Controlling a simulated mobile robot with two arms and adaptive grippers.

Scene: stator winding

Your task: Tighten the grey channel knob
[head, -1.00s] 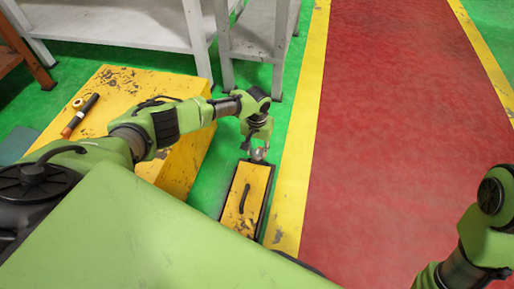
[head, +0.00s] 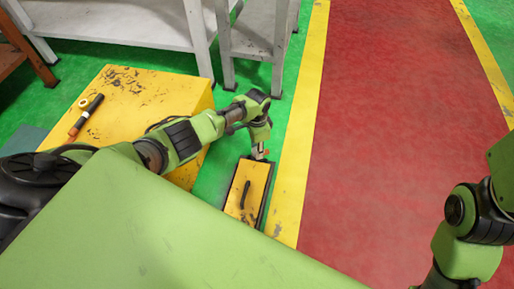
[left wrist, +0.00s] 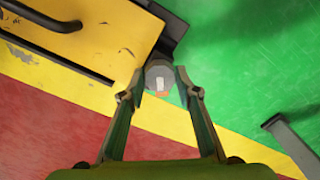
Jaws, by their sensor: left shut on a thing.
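The grey channel knob (left wrist: 160,75) is a round grey piece with a pale mark on its face, at the corner of the yellow box in the left wrist view. My left gripper (left wrist: 160,80) is shut on it, with one finger on each side. In the head view my left gripper (head: 260,154) is at the far end of the small yellow box (head: 257,185) on the floor. The knob is mostly hidden there. My right arm shows at the right edge, but its gripper is outside the picture.
The small box has a dark handle (head: 245,194) and dark edges. A large yellow block (head: 140,92) stands left of it, with a black-and-orange tool (head: 86,115) on top. Grey tables (head: 120,22) stand behind. The red floor lane (head: 400,130) is clear.

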